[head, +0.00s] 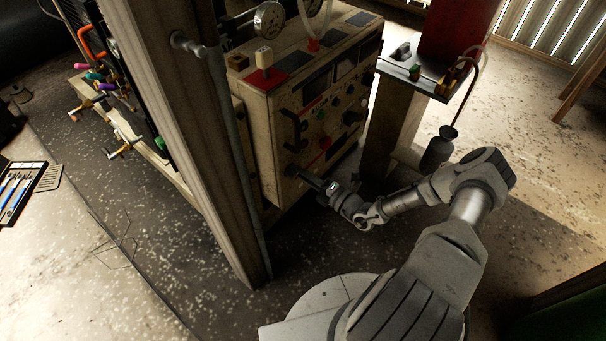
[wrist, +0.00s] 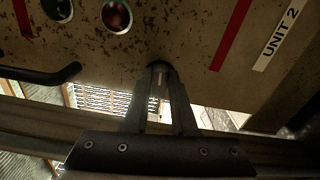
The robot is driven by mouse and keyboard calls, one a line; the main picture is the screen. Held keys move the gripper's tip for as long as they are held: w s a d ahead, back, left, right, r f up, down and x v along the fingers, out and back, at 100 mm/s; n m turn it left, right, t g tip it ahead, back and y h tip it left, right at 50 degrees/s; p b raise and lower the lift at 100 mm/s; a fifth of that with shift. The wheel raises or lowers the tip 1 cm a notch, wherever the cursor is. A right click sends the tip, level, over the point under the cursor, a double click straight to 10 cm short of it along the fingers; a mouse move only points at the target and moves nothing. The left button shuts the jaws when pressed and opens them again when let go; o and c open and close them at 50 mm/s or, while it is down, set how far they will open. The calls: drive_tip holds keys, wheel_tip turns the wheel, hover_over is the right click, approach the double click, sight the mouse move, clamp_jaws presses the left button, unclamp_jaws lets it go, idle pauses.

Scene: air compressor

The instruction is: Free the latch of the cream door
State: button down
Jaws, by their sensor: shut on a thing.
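The cream door (head: 307,152) is the worn front panel of the cabinet in the head view, with knobs, lamps and red stripes on it. Its worn surface fills the top of the wrist view (wrist: 190,38). The latch looks like a small dark round part (wrist: 157,64) low on the panel. My gripper (wrist: 158,76) is shut on it, with both fingertips close together at the panel. In the head view my gripper (head: 304,177) reaches the panel's lower left part from the right. The fingers partly hide the latch, and its turn cannot be told.
A black bar handle (wrist: 45,75) stands out left of my fingers. A wooden post (head: 185,120) and a grey pipe (head: 225,130) stand left of the cabinet. A stand with a small shelf (head: 425,85) is at its right. Open floor (head: 530,200) lies to the right.

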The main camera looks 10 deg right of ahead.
drive_tip(key=shift+f+m, duration=0.1)
drive_tip(key=shift+m, duration=0.5)
drive_tip(key=c, duration=0.7)
unclamp_jaws()
drive_tip(key=p+v, duration=0.2)
drive_tip(key=v, duration=1.5)
drive_tip(key=shift+s+d+p, duration=0.1)
drive_tip(key=shift+s+p, duration=0.05)
drive_tip(key=shift+p, duration=0.25)
